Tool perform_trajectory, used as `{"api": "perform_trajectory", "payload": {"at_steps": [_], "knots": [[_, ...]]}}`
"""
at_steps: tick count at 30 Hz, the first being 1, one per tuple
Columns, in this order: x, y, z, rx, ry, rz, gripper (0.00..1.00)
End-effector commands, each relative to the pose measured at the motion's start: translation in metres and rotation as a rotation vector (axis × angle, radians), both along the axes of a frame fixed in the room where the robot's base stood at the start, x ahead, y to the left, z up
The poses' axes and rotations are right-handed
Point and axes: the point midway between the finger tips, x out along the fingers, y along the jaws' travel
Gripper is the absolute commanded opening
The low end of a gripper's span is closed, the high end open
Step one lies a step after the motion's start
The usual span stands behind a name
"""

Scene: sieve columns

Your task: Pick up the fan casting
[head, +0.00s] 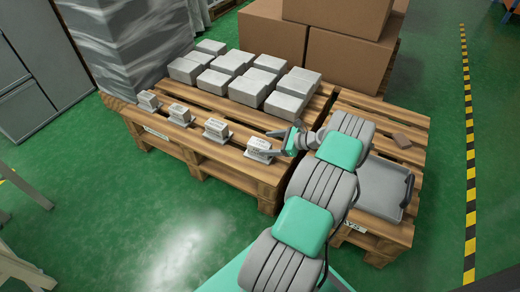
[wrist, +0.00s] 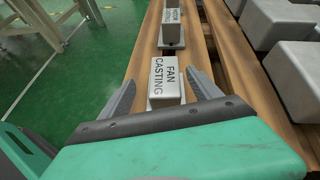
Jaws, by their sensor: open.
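The fan casting is a small pale grey block with "FAN CASTING" in dark letters on its top face in the wrist view (wrist: 167,78). In the head view the fan casting (head: 259,144) is the rightmost of a row along the front edge of the left pallet, on a thin base plate. My gripper (head: 278,142) is open at its right end. In the wrist view my gripper's two fingers (wrist: 161,88) stand apart, one on each side of the casting, with nothing held. The casting's lower near part is hidden behind my gripper.
Another labelled block (head: 216,128) stands further along the row. Larger grey blocks (head: 250,86) fill the pallet behind. Cardboard boxes (head: 345,55) stand at the back. Green floor in front is clear.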

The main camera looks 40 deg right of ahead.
Motion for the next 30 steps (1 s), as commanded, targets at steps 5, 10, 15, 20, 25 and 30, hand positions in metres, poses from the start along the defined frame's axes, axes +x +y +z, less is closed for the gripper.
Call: {"api": "perform_trajectory", "payload": {"at_steps": [5, 10, 15, 20, 25, 30], "knots": [[-0.021, -0.017, -0.018, 0.145, -0.028, -0.117, 0.73], [-0.004, -0.009, -0.028, 0.156, -0.030, -0.122, 0.73], [0.014, 0.000, -0.037, 0.154, -0.028, -0.121, 0.73], [0.038, 0.011, -0.047, 0.155, -0.027, -0.119, 0.73], [0.042, 0.012, -0.046, 0.154, -0.028, -0.123, 0.73], [0.042, 0.012, -0.045, 0.154, -0.028, -0.122, 0.64]]}}
